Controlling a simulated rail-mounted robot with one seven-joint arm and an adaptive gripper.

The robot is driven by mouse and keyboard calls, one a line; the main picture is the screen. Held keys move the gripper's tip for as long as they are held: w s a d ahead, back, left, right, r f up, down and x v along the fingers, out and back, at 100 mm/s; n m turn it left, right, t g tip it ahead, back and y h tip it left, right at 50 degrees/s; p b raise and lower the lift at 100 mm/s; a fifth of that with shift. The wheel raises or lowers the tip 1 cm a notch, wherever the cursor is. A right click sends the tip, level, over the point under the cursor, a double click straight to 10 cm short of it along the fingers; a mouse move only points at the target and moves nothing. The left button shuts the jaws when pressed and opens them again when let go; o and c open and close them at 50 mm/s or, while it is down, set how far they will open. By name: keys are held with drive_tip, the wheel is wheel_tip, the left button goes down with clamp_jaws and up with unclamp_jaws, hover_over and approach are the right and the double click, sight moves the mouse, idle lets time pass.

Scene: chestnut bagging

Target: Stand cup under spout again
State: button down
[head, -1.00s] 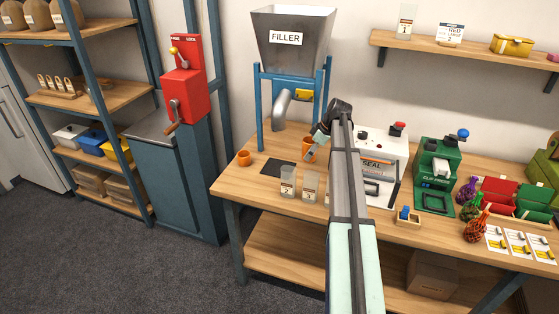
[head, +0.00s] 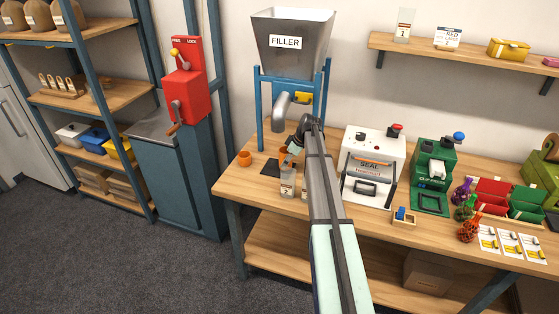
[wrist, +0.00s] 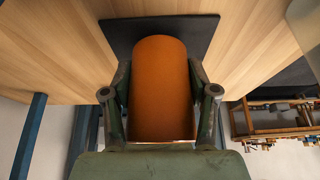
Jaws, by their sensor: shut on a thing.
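My gripper (wrist: 159,78) is shut on an orange cup (wrist: 160,100), with one finger on each side of it. In the wrist view the cup's far end overlaps a dark mat (wrist: 203,32); I cannot tell whether it touches. In the head view my gripper (head: 292,152) hides much of the held cup (head: 284,151). The mat (head: 269,170) lies on the bench to its left. The grey spout (head: 281,109) curves down from the filler (head: 291,62), above and slightly left of the gripper. A second orange cup (head: 244,158) stands on the bench further left.
A clear labelled container (head: 287,184) stands in front of the gripper, partly beside my arm. Blue filler legs (head: 261,112) flank the spout. The white sealer (head: 373,164) and green clip press (head: 435,172) stand to the right.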

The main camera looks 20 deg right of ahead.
drive_tip(key=w+a+p, duration=0.1)
drive_tip(key=w+a, duration=0.1)
drive_tip(key=shift+w+a+p, duration=0.3)
drive_tip(key=shift+a, duration=0.05)
drive_tip(key=shift+s+d+f, duration=0.1)
drive_tip(key=shift+f, duration=0.5)
drive_tip(key=shift+f, duration=0.1)
drive_tip(key=shift+f, duration=0.15)
drive_tip(key=shift+c, duration=1.5)
unclamp_jaws()
